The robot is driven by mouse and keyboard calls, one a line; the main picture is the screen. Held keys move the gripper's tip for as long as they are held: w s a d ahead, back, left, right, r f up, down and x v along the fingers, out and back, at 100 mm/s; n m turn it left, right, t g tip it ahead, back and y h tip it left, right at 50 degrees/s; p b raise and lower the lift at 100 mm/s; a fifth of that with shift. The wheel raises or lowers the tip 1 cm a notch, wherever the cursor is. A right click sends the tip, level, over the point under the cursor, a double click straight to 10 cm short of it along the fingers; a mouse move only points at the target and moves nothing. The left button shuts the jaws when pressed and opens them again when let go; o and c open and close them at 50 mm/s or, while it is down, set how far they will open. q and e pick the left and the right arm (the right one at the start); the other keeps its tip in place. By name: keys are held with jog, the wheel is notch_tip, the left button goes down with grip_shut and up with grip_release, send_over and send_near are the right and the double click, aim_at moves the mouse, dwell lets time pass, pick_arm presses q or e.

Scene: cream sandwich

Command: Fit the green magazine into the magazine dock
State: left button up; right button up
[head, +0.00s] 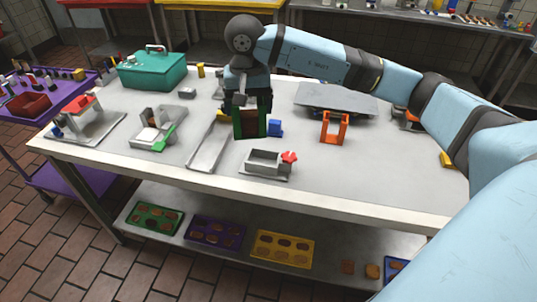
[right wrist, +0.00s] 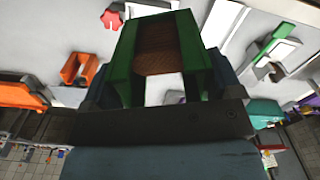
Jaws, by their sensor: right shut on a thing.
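The green magazine (head: 237,125) is an upright green frame with dark brown contents. My right gripper (head: 248,105) is shut on it and holds it over the middle of the table, behind the long grey tray. In the right wrist view the magazine (right wrist: 121,62) fills the centre between the fingers, with brown layers inside its green walls. I cannot tell for sure which fixture is the magazine dock. A grey open box with a red knob (head: 263,168) stands at the front edge, apart from the magazine. My left gripper is not in view.
The long grey tray (head: 203,160) lies left of the box. A blue block (head: 275,128) sits close right of the magazine, an orange stand (head: 334,128) further right. A fixture with a green lever (head: 165,138) and a teal toolbox (head: 152,72) are left.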

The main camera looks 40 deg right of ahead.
jog(key=w+d+r+m+p, duration=0.1)
jog(key=w+d+r+m, duration=0.15)
jog(key=d+m, duration=0.2)
jog(key=f+p, duration=0.1)
jog(key=f, duration=0.5)
jog(key=f+p, duration=0.1)
jog(key=f, duration=0.6)
jog(key=d+f+p, duration=0.1)
jog(key=f, duration=0.6)
jog(key=shift+w+d, duration=0.1)
jog(key=shift+n, duration=0.25)
